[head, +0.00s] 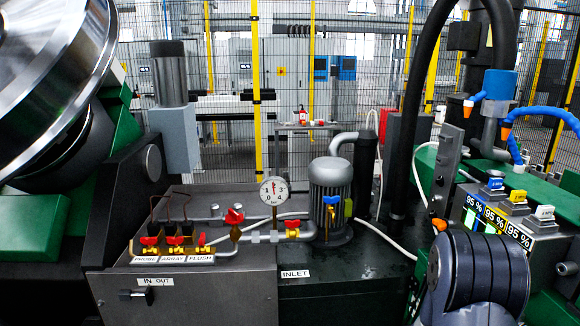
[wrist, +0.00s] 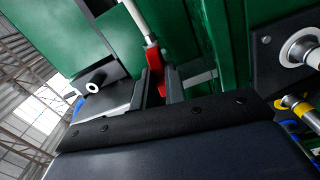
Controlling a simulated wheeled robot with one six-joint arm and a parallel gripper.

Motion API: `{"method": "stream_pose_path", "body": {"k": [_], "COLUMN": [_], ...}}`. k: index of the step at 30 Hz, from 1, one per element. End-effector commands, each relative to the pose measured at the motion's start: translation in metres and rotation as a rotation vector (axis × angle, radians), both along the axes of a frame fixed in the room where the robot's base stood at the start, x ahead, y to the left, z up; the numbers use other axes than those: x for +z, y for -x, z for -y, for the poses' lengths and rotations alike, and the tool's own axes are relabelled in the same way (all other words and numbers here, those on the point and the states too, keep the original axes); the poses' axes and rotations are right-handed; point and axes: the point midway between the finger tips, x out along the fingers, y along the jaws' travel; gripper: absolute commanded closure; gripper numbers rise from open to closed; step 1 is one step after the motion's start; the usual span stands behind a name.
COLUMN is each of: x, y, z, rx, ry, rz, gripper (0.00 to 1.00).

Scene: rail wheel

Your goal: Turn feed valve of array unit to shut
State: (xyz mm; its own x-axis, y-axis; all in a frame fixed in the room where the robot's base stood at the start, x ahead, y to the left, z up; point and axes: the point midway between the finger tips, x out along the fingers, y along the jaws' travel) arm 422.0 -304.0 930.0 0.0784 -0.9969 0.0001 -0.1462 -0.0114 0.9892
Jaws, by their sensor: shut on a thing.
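In the head view, a valve with a red handle (head: 175,241) stands above the ARRAY label (head: 172,259) on the grey console. Red-handled valves beside it are labelled PROBE (head: 144,261) and FLUSH (head: 200,258). My gripper is outside the head view. In the wrist view, my gripper (wrist: 162,84) is shut on a red part (wrist: 153,58), with a white rod (wrist: 135,18) extending from its upper end. The red part reaches down between the dark fingers, which hide some of it. I cannot tell whether this red part is the array feed valve's handle.
A pressure gauge (head: 273,190), a grey motor (head: 330,192) and a blue-handled valve (head: 331,202) stand right of the red valves. A huge metal wheel (head: 50,70) fills the upper left. Green housing (wrist: 180,35) lies close to my gripper.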

Motion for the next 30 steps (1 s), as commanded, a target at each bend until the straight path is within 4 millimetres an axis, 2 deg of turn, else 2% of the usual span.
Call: {"method": "stream_pose_path", "body": {"k": [30], "x": [-0.0035], "y": [0.0001], "z": [-0.0001], "rx": [-0.001], "ry": [-0.019], "rz": [0.242], "gripper": [1.00]}}
